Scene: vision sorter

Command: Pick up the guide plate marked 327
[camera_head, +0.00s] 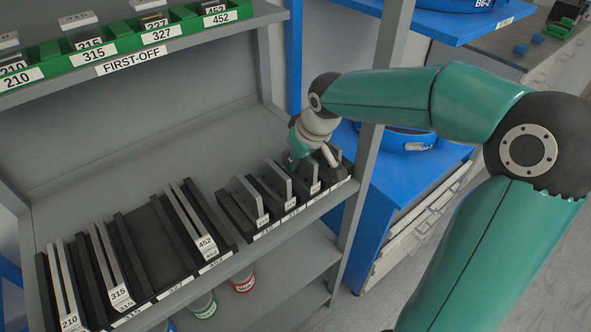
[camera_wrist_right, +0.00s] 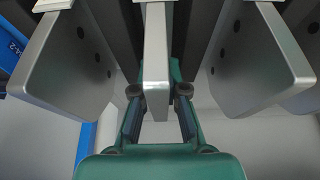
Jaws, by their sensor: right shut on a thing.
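The wrist view shows this plate (camera_wrist_right: 155,55) edge-on between the fingers (camera_wrist_right: 158,95). One neighbour (camera_wrist_right: 75,55) is on its left there and two are on its right, the nearer one (camera_wrist_right: 255,60) apart from the fingers. My left gripper is in neither view.
The left rack holds light plates marked 210 (camera_head: 69,290), 315 (camera_head: 112,270) and 452 (camera_head: 195,220); its 327 place (camera_head: 155,240) looks empty. A shelf post (camera_head: 372,130) stands close right of the gripper. Cans sit below.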

